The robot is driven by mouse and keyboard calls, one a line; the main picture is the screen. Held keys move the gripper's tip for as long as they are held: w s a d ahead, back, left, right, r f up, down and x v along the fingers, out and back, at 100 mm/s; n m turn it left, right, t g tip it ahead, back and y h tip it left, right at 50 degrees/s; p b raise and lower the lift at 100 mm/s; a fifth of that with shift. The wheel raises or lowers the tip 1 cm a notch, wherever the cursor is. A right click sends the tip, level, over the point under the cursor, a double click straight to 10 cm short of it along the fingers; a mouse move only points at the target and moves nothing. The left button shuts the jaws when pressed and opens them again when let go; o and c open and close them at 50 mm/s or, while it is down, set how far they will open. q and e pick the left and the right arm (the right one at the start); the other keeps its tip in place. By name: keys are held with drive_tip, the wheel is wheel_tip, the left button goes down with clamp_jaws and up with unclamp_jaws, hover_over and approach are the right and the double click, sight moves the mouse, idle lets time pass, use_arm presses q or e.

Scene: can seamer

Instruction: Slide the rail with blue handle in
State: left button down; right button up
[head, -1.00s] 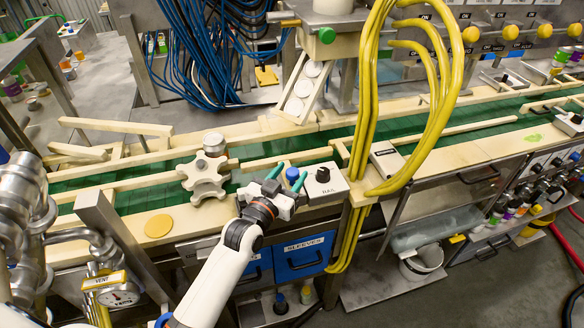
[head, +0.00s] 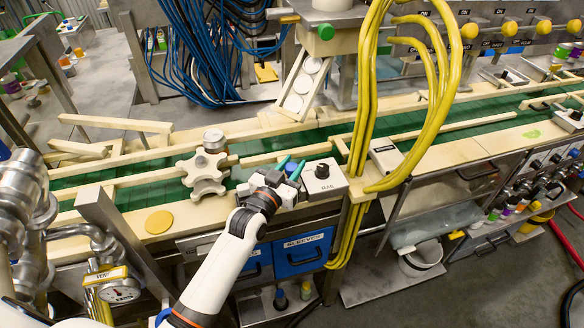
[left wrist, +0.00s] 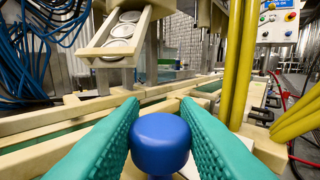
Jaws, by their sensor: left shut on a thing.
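The blue handle (left wrist: 160,142) is a round knob between the two teal fingers of my left gripper (left wrist: 158,128), which is shut on it. In the head view the gripper (head: 288,166) and blue handle (head: 291,168) are at the front edge of the conveyor, left of a grey box labelled RAIL (head: 325,180). A cream rail (head: 287,153) runs along the green belt (head: 325,135) just behind the gripper. The link between handle and rail is hidden by the gripper. My right gripper is not in view.
A cream star wheel (head: 203,174) stands left of the gripper. Yellow hoses (head: 366,115) hang close on its right, beyond the box. A sloped chute with pale discs (head: 303,85) stands behind the belt. A blue SLEEVES drawer (head: 300,255) is below.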

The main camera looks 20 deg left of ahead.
use_arm(q)
drive_tip(key=shift+w+a, duration=0.65)
drive_tip(key=shift+w, duration=0.35)
drive_tip(key=shift+a, duration=0.1)
drive_tip(key=shift+r, duration=0.1)
drive_tip(key=c, duration=1.3)
unclamp_jaws()
drive_tip(key=shift+o, duration=1)
drive_tip(key=shift+w, duration=0.15)
